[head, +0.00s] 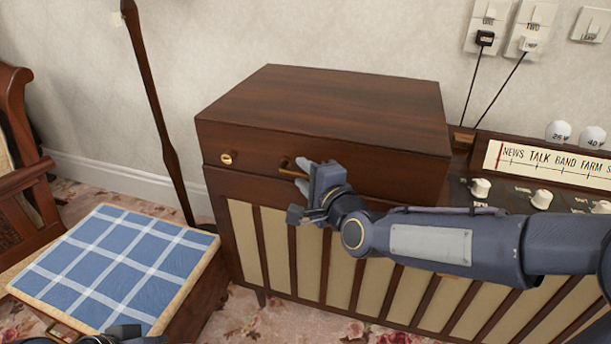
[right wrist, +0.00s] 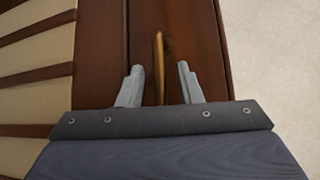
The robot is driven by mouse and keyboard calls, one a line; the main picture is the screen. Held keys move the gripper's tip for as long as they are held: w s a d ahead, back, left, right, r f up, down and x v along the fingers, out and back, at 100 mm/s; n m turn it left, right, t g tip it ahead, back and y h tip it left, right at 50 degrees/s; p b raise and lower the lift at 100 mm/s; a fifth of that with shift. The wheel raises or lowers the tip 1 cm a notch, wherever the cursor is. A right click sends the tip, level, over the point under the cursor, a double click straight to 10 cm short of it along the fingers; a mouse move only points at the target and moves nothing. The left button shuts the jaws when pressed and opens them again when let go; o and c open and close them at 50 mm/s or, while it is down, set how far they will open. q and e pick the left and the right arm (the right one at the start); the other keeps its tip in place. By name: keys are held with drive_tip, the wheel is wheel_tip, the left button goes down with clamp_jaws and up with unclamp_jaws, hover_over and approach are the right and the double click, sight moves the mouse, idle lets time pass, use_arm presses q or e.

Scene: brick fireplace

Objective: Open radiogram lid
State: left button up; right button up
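The radiogram lid (head: 330,108) is a dark brown wooden box top on the left part of the radiogram cabinet (head: 262,240), and it lies closed. A brass handle (head: 290,173) sits on the lid's front; it also shows in the right wrist view (right wrist: 159,68). My right gripper (head: 303,174) is at the handle. In the right wrist view its two fingers (right wrist: 160,84) stand apart with the handle between them, and gaps show on both sides. A small part of my left arm shows at the bottom left of the head view; its fingers cannot be made out.
A stool with a blue checked cushion (head: 115,262) stands left of the cabinet, near a wooden chair (head: 20,170). A thin wooden pole (head: 160,120) stands by the wall. A radio dial (head: 550,163) with knobs is on the right.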

clamp_jaws()
